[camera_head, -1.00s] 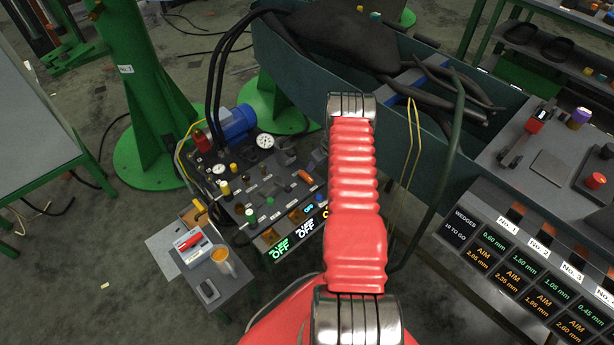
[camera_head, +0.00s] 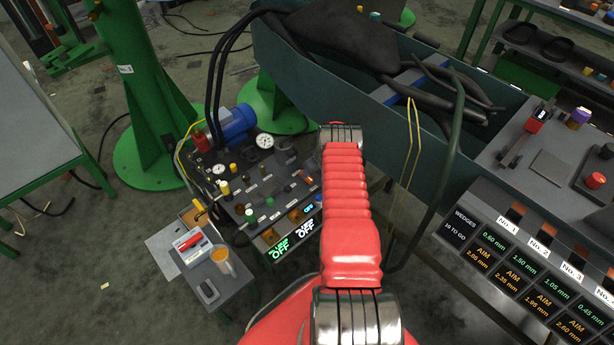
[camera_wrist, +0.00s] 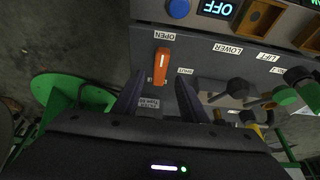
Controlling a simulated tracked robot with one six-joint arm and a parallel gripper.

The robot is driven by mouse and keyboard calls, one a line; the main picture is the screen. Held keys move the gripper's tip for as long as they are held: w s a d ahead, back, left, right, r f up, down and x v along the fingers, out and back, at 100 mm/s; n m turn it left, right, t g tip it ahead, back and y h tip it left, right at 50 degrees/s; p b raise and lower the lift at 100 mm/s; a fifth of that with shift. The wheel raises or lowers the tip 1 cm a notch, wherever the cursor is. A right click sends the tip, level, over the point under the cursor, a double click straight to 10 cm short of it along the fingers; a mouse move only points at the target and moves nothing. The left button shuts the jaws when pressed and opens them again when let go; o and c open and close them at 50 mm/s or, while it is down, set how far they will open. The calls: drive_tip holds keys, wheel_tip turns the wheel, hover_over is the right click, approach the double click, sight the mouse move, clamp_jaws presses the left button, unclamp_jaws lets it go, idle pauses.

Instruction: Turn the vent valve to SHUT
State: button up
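The vent valve's orange handle (camera_wrist: 161,66) stands on a grey panel in the wrist view. It has a white line and points up toward the OPEN label (camera_wrist: 164,36). The SHUT label (camera_wrist: 185,71) is to its right. My gripper (camera_wrist: 160,84) is open, with one dark finger at the lower left of the handle and one at the lower right. The handle lies ahead of the gap between the fingertips, and I see no contact. In the head view my red arm reaches over the right side of the pump unit (camera_head: 238,205), and the gripper is hard to make out.
A blue button (camera_wrist: 179,8) and a display reading OFF (camera_wrist: 217,8) sit above the valve. Dark knobs (camera_wrist: 238,88) by the LOWER and LIFT labels stand close on the right.

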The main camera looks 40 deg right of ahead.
drive_tip(key=shift+x, duration=2.8)
drive_tip(key=shift+c, duration=0.4)
clamp_jaws()
